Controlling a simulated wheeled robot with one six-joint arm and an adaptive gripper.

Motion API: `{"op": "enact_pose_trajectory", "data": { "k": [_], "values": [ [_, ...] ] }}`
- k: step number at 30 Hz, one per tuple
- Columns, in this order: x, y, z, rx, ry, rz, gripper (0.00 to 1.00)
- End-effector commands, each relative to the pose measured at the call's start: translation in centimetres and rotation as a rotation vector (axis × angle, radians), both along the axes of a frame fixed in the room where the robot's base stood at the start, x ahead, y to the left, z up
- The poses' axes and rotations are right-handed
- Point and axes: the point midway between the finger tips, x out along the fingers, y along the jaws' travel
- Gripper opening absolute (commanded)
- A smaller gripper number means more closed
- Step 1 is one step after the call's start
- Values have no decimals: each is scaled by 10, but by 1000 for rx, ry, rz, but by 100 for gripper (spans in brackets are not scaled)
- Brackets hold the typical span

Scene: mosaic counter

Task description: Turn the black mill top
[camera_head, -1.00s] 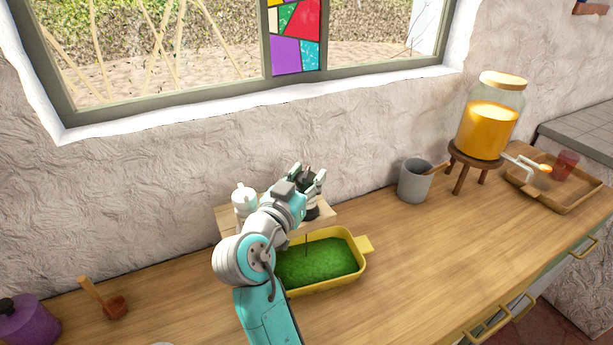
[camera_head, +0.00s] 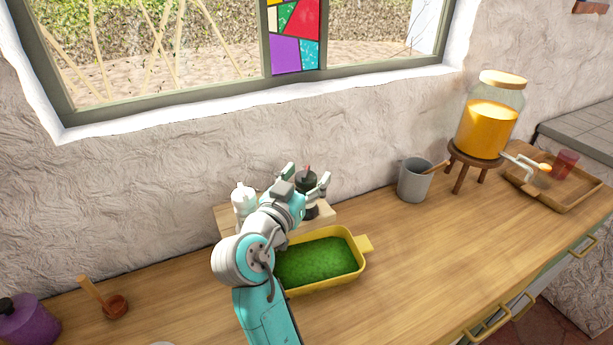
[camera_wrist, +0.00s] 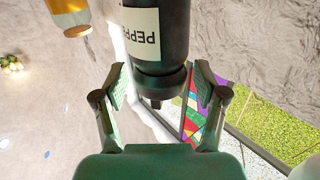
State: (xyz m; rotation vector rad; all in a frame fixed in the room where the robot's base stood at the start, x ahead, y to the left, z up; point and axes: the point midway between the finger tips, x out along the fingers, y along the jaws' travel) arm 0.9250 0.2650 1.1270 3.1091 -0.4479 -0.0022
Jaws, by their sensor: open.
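The black mill (camera_head: 307,183) stands upright on a low wooden stand (camera_head: 227,219) by the wall, partly hidden by my gripper. In the wrist view the black mill (camera_wrist: 160,55) appears upside down, with a pale label reading "PEPPE…" and its narrower top with a small knob pointing down. My gripper (camera_head: 307,176) is open, with one finger on each side of the mill top. In the wrist view my gripper (camera_wrist: 161,88) shows gaps between the fingers and the mill top. A white mill (camera_head: 243,202) stands on the stand to the left.
A yellow tray of green grass (camera_head: 358,245) lies in front of the stand, below my arm. A grey crock (camera_head: 414,180) and a drink dispenser (camera_head: 488,130) stand to the right. A purple pot (camera_head: 28,322) is far left. The counter's middle right is clear.

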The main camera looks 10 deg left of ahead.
Motion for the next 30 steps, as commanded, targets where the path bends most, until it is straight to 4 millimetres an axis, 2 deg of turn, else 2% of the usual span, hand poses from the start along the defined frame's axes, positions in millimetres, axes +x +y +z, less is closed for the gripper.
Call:
{"op": "enact_pose_trajectory", "data": {
  "k": [5, 12, 18, 24, 30],
  "values": [
    [-20, 7, 0, 1, 0, 4, 72],
    [-66, 21, -1, 0, 0, 5, 72],
    [-97, 29, 0, -1, 0, 2, 72],
    [-111, 33, -1, -2, 2, 1, 72],
    [-113, 33, -1, -1, 1, -1, 72]
  ]
}}
